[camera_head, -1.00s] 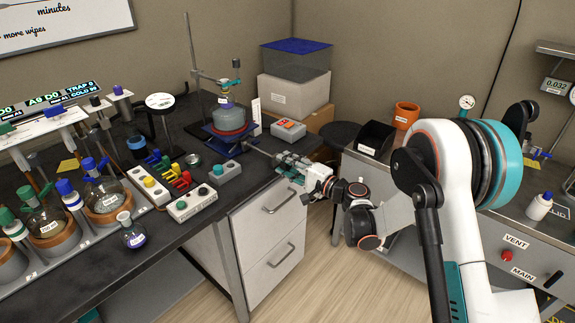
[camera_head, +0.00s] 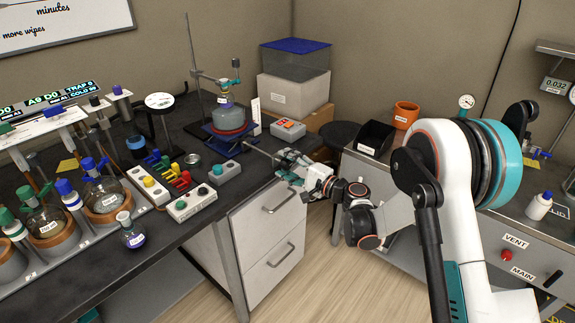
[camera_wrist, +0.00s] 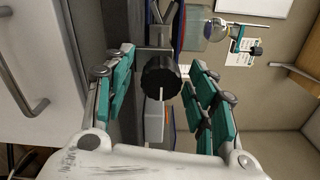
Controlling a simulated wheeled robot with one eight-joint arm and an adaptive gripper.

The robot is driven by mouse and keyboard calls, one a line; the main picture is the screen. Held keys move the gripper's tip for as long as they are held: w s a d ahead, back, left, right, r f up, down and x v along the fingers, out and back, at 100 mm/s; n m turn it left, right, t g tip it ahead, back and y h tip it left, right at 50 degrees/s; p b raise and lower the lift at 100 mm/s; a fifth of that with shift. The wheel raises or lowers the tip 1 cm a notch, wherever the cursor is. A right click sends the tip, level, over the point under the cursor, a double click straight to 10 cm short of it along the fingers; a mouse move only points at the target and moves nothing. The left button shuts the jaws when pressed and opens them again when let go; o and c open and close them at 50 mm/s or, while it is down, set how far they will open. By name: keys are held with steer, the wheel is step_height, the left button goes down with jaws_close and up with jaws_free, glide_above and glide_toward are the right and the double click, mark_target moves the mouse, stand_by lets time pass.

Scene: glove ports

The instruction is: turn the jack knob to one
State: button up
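The lab jack (camera_head: 222,143) is blue and stands on the dark bench under a round-bottom flask (camera_head: 228,115). Its thin rod (camera_head: 262,151) reaches out toward my gripper (camera_head: 288,163). In the wrist view, the black jack knob (camera_wrist: 160,76) sits between the teal-padded fingers of my gripper (camera_wrist: 160,62). A pale line on the knob points down in the picture. The fingers are open, with a visible gap on both sides of the knob. In the head view the fingers hide most of the knob, and no number marks can be read.
A grey box with a teal button (camera_head: 224,172) and a red-and-grey box (camera_head: 288,130) stand near the jack. A white drawer cabinet (camera_head: 268,222) is below the bench edge; its handle (camera_wrist: 20,90) shows in the wrist view. A black bin (camera_head: 375,138) stands to the right.

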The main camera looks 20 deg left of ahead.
steer(key=v, duration=1.2)
stand_by(0.3)
steer(key=s+d+r+n+h, duration=0.3)
steer(key=s+d+r+h, duration=0.45)
steer(key=d+r, duration=0.35)
steer(key=s+d+n+h, duration=0.3)
steer(key=s+d+h, duration=0.6)
steer(key=s+d, duration=1.2)
steer(key=shift+s+d+n, duration=0.4)
steer(key=shift+s, duration=0.65)
